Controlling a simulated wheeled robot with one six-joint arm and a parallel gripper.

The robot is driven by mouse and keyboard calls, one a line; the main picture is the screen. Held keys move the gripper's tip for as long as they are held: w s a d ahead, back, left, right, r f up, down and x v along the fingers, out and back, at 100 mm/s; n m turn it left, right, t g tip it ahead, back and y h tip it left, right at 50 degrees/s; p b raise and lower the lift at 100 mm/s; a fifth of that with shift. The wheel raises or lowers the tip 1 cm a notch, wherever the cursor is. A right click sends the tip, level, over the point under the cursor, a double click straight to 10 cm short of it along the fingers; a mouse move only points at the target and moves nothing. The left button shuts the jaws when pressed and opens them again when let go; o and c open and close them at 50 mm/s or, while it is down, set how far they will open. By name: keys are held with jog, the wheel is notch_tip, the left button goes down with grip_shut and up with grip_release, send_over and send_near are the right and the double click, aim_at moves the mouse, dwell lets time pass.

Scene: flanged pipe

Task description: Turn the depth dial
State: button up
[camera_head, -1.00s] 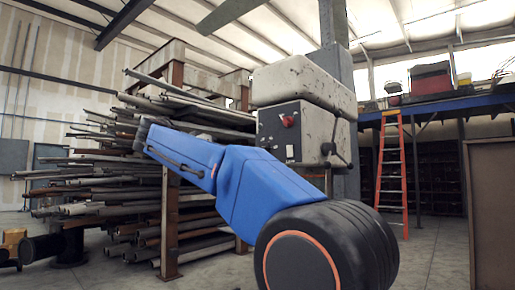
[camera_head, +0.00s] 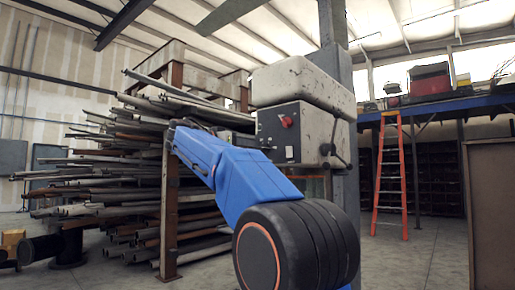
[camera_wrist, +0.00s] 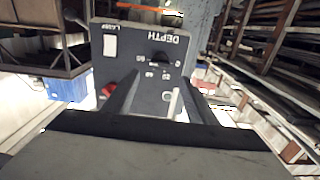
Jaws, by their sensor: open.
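The depth dial (camera_wrist: 160,60) is a small black knob on a grey panel (camera_wrist: 130,75) in the wrist view. The panel appears upside down there, with the word DEPTH and numbers around the dial. My gripper (camera_wrist: 160,76) is open and faces the panel, its two dark fingers on either side of the dial's line. I cannot tell whether they touch anything. In the head view the panel (camera_head: 271,127) is on the front of a worn white machine head (camera_head: 300,82); the dial is not clear there, and my gripper cannot be made out behind my blue arm.
A lever (camera_head: 335,150) sticks out at the machine's right. A rack of pipes (camera_head: 120,180) stands at left, an orange ladder (camera_head: 391,175) at right.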

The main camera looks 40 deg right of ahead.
aim_at(261, 147)
jog(key=d, duration=0.7)
jog(key=shift+w+d, duration=0.25)
jog(key=shift+d, duration=0.15)
jog(key=c, duration=1.1)
